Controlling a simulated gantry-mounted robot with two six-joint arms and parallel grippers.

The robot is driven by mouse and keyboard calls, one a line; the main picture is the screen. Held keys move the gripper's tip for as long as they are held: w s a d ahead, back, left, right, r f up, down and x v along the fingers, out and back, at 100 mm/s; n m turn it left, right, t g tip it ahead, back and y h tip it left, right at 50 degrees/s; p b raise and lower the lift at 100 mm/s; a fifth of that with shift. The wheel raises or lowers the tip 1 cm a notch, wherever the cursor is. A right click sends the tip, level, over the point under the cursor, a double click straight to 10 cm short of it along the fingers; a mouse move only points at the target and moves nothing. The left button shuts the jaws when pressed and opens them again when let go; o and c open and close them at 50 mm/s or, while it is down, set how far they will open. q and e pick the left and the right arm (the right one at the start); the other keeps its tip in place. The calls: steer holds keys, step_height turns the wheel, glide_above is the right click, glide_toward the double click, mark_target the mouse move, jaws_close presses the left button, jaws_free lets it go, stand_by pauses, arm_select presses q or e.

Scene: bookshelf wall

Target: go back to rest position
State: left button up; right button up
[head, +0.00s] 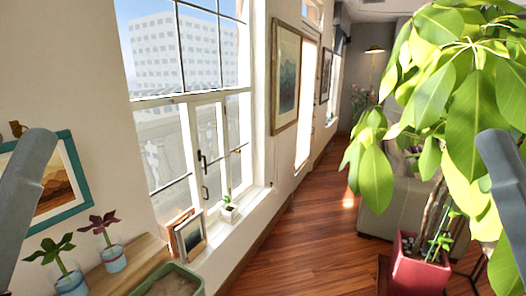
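The task names no object. In the head view, a grey link of my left arm (28,190) rises from the left edge, in front of the wall and a framed picture. A grey link of my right arm (502,185) shows at the right edge, in front of the large plant. Neither gripper is in view, so I cannot see whether they hold anything.
A wooden shelf (128,268) at lower left holds potted plants and a green tray (163,283). A framed picture (190,236) and a small plant (229,208) stand on the windowsill. A leafy plant (437,95) in a red pot (417,272) fills the right. The wooden floor (300,250) between is clear.

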step_height(320, 180, up, 26)
steer(key=p, duration=2.2)
steer(key=shift+f, duration=0.25)
